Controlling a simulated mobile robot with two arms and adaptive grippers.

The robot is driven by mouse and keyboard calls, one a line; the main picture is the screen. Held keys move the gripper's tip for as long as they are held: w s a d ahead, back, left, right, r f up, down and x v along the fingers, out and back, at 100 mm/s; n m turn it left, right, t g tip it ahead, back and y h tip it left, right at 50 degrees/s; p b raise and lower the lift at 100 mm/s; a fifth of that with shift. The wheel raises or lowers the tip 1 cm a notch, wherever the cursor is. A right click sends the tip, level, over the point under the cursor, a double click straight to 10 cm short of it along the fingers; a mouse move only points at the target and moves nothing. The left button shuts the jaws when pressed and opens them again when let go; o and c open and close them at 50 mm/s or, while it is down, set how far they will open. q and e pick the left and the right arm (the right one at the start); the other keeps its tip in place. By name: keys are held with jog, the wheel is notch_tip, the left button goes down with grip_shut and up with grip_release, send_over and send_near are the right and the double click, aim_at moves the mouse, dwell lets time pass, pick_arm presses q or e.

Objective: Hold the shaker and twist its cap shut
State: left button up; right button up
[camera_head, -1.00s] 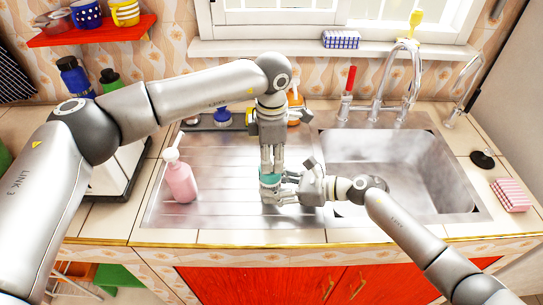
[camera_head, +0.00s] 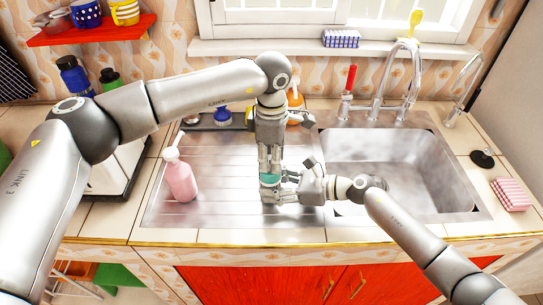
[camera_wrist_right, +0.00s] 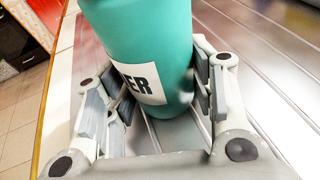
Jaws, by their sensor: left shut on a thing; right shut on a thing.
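The teal shaker (camera_head: 270,181) stands upright on the ribbed steel drainboard, left of the sink basin. In the right wrist view the shaker (camera_wrist_right: 145,45) fills the top middle, with a white label ending in "ER". My right gripper (camera_head: 281,190) comes from the right and is shut around the shaker's lower body, with fingers on both sides. My left gripper (camera_head: 270,168) points straight down from above and is shut at the shaker's top. Its fingers hide the cap, so I cannot see how the cap sits.
A pink pump bottle (camera_head: 180,180) stands on the drainboard to the left. The empty sink basin (camera_head: 385,170) lies to the right, with a tall tap (camera_head: 413,75) behind it. More bottles stand at the back. The drainboard (camera_head: 225,205) between pink bottle and shaker is clear.

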pick_arm(q)
jog(key=o, duration=1)
notch_tip(320, 180, up, 12)
jog(key=shift+r, duration=0.1)
pick_arm(e)
jog(key=o, duration=1.1)
jog(key=shift+d, duration=0.1)
